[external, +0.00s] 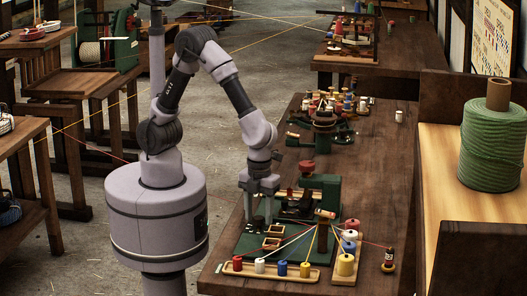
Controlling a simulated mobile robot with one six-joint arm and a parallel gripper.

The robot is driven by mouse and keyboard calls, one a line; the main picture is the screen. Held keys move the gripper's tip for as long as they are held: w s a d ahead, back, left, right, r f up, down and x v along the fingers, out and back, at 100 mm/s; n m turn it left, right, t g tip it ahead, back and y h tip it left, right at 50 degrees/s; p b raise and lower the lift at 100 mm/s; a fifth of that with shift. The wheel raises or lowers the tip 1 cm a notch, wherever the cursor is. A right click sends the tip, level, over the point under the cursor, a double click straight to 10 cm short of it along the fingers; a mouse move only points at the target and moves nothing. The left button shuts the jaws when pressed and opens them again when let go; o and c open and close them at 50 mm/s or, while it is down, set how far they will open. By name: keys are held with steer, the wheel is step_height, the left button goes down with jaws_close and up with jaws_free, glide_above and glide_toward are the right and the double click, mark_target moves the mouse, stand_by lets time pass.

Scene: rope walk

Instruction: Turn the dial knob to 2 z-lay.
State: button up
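My gripper (259,213) points straight down over the left part of a green board (232,248) on the long bench. Its two pale fingers show a gap between them. A small dark piece (256,224) is at the fingertips; I cannot tell whether it is the dial knob or whether the fingers touch it. The dial's marks and its setting are too small to read.
A wooden tray (312,274) with several coloured spools lies at the board's front. More spools (346,264) stand at right, with threads running to a wooden piece (325,214). A red-brown bobbin (389,258) stands apart. A crowded spool stand (325,117) is farther back. The bench's right strip is mostly clear.

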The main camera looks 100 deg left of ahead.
mark_target(260, 218)
step_height(260, 218, up, 18)
steer(key=p, duration=0.8)
steer(key=shift+f, duration=0.25)
steer(key=shift+w, duration=0.1)
steer(key=s+a+r+n+t, duration=0.2)
steer(key=s+a+r+n, duration=0.1)
steer(key=s+a+n, duration=0.1)
steer(key=s+a+r+n+t+y, duration=0.1)
steer(key=s+a+r+n+t, duration=0.1)
steer(key=s+a+r+n, duration=0.2)
steer(key=s+a+r+n+t+y, duration=0.1)
steer(key=s+a+r+n+t, duration=0.1)
steer(key=a+n, duration=0.7)
steer(key=shift+s+a+r, duration=0.65)
steer(key=shift+s, duration=0.4)
